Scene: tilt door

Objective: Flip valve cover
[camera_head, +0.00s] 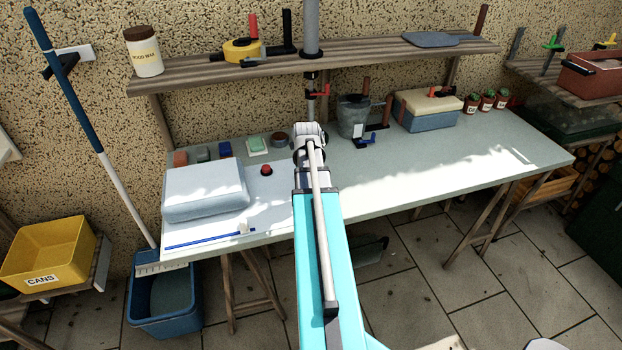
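No part is clear enough to name for sure as the valve cover. A small red handle-like part (318,93) shows on dark fittings below the vertical grey pipe (311,24), near the shelf edge. It may belong to a valve. My teal arm reaches up the middle of the view over the table. Its pale wrist end (309,136) appears just below these dark fittings. I cannot tell the gap in depth or whether they touch. My gripper's fingers cannot be made out at the wrist end, and nothing held is visible. The arm hides the table's middle.
A pale table (430,178) carries a large pale blue box (205,190), a red button (266,170), a grey bucket (353,116) and a blue-and-cream box (428,112). A wooden shelf (370,58) runs above. The table's right front is clear.

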